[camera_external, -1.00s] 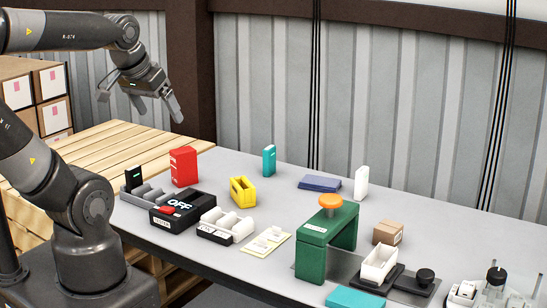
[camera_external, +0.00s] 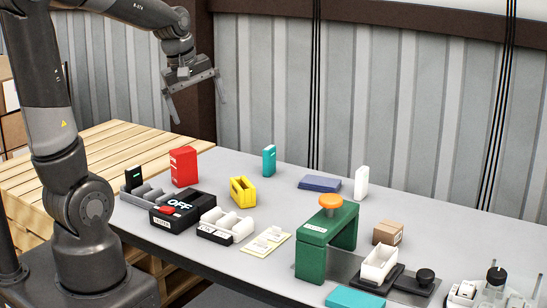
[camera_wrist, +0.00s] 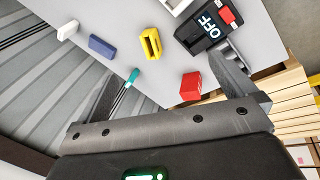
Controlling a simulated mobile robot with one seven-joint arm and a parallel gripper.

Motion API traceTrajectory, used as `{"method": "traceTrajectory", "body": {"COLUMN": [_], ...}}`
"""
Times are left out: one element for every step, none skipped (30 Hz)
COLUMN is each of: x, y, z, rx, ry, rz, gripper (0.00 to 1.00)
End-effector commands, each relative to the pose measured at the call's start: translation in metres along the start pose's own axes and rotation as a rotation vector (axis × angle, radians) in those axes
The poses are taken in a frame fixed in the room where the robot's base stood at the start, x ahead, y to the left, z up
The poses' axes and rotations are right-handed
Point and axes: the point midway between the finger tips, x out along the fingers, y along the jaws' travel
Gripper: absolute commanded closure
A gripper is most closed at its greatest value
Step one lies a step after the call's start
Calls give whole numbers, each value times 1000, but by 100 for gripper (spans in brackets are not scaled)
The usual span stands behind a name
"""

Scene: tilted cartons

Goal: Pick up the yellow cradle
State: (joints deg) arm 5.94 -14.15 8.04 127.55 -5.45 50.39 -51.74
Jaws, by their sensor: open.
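The yellow cradle (camera_external: 242,191) is a small open-topped yellow holder standing on the grey table, right of the black box marked OFF. It also shows in the wrist view (camera_wrist: 151,43), near the top centre. My gripper (camera_external: 197,108) is high above the table's back left side, fingers apart and pointing down. It is well away from the cradle, to its upper left in the outside view. In the wrist view my gripper (camera_wrist: 180,80) is open with nothing between its fingers.
Near the cradle stand a red carton (camera_external: 183,167), a teal carton (camera_external: 269,161), the black OFF box (camera_external: 190,204) and a white tray (camera_external: 222,230). A green arch with an orange knob (camera_external: 331,201) stands to the right. The table between cradle and blue box (camera_external: 319,183) is clear.

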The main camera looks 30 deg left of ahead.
Motion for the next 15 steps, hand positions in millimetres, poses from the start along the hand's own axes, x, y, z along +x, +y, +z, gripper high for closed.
{"method": "traceTrajectory", "body": {"x": [12, 18, 27, 34, 40, 50, 57, 65, 75, 83, 91, 103, 111, 120, 132], "y": [8, 13, 20, 24, 28, 34, 38, 42, 47, 50, 54, 58, 62, 64, 68], "z": [-7, -11, -16, -20, -24, -29, -32, -36, -41, -44, -47, -52, -55, -58, -62], "rx": [-83, -138, -211, -267, -322, -396, -450, -505, -578, -631, -686, -758, -811, -863, -934], "ry": [-13, -18, -24, -28, -30, -32, -32, -32, -29, -27, -23, -17, -10, -4, 7], "rz": [-20, -29, -43, -53, -63, -78, -89, -101, -116, -128, -139, -156, -167, -180, -194], "gripper": [0, 0, 0, 0, 0, 0, 0, 0, 0, 0, 0, 0, 0, 0, 0]}}
